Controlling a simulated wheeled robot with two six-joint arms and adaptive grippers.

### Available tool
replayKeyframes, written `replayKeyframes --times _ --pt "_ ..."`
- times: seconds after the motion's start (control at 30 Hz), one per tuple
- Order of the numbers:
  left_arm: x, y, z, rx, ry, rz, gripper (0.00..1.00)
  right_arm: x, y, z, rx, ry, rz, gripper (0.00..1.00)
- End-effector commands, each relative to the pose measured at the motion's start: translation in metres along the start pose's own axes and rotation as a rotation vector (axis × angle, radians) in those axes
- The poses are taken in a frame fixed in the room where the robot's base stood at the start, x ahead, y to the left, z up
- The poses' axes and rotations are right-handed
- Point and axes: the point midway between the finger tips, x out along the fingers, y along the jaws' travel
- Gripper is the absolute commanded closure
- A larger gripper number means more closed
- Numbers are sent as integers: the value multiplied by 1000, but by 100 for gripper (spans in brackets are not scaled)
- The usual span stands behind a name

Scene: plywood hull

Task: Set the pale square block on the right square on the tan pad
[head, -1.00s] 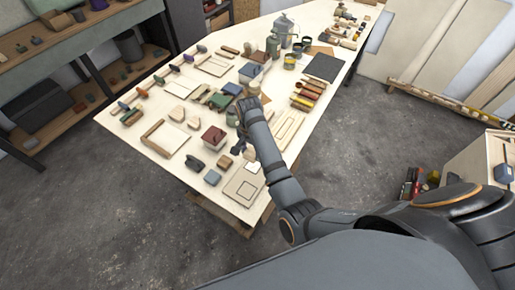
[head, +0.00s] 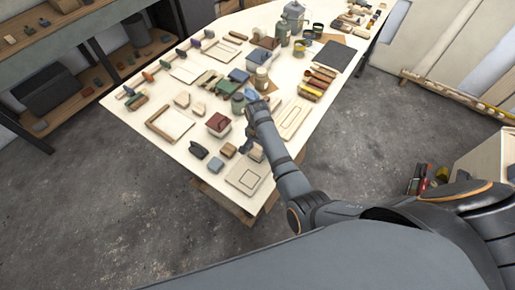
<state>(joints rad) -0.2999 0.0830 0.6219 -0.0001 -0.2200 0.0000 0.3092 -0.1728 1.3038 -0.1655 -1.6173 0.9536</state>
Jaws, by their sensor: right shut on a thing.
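The tan pad (head: 238,184) lies flat at the table's near corner, with a dark square outline visible on it. My right gripper (head: 248,147) is just beyond the pad's far edge, reached over from the right. It is shut on a small block, which I take to be the pale square block (head: 257,154). Only part of that block shows under the gripper, and its exact height above the table cannot be told. My forearm passes close over the pad's right side and may hide part of it. My left gripper is not in view.
Left of the pad are a small tan block (head: 228,150), a blue-grey block (head: 215,164) and a dark object (head: 199,150). A red-topped box (head: 219,125) stands further back. A pale board with slots (head: 292,120) lies right of my forearm. The table is crowded beyond.

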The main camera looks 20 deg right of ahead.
Motion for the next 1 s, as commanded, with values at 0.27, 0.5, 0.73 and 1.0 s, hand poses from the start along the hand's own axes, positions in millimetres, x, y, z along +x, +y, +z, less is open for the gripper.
replayKeyframes --times 0.27,0.5,0.73,1.0 --pt "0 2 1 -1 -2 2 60 0 0 0 0 0 0 80" --pt "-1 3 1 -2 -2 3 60 -1 0 0 0 0 0 80" --pt "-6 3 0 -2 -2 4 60 -1 0 0 0 0 1 80" --pt "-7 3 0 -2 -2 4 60 1 0 0 0 1 0 80"
